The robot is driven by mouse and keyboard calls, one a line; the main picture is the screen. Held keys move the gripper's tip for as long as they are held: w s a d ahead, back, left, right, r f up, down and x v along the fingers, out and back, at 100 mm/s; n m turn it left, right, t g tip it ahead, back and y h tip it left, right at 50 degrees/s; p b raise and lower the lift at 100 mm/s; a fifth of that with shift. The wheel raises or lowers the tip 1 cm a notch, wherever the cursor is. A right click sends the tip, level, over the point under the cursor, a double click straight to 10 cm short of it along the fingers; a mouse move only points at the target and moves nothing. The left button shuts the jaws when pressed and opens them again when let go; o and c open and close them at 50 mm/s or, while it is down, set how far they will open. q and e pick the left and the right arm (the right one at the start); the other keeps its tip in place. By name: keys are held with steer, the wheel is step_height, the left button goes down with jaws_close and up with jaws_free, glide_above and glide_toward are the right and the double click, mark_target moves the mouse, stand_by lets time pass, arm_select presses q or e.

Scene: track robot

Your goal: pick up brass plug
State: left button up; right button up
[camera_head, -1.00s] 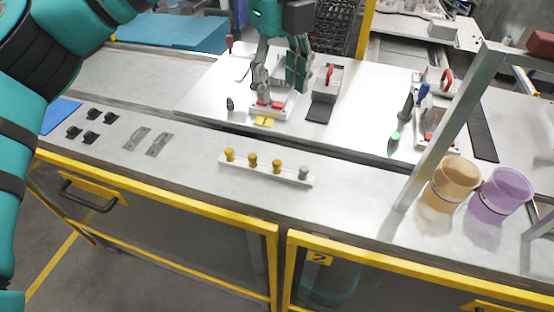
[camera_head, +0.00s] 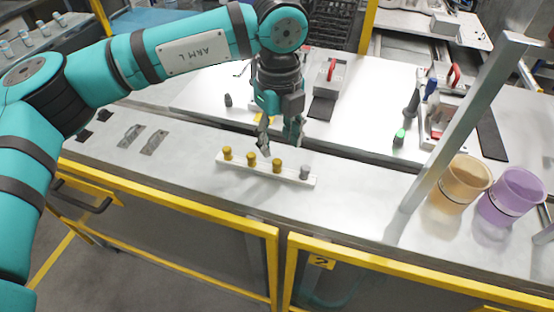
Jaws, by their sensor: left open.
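Several plugs stand upright in a row on a white strip (camera_head: 234,164) on the near part of the bench. Three are brass: the left brass plug (camera_head: 227,153), the middle brass plug (camera_head: 251,159) and the right brass plug (camera_head: 277,165). A grey plug (camera_head: 304,172) stands at the right end. My left gripper (camera_head: 281,147) points down just behind and above the strip, near the middle and right brass plugs. Its fingers are apart with nothing between them. I cannot tell whether a finger touches a plug. My right gripper does not show.
An orange cup (camera_head: 459,184) and a purple cup (camera_head: 509,197) stand at the right, beside a slanted metal post (camera_head: 460,125). Flat metal plates (camera_head: 154,142) lie left of the strip. A fixture with a red handle (camera_head: 331,72) stands behind. The bench in front of the strip is clear.

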mark_target(277, 161)
arm_select(q)
steer(key=shift+s+f, duration=0.1)
steer(key=shift+f, duration=0.45)
steer(key=shift+s+f+p, duration=0.1)
steer(key=shift+f+p, duration=0.2)
steer(key=shift+p, duration=0.1)
steer(key=f+p, duration=0.1)
steer(key=f, duration=0.2)
steer(key=shift+s+a+f+p, duration=0.1)
steer(key=shift+a+f+p, duration=0.1)
steer(key=shift+f+p, duration=0.2)
steer(key=shift+f, duration=0.4)
jaws_close()
steer(key=shift+r, duration=0.1)
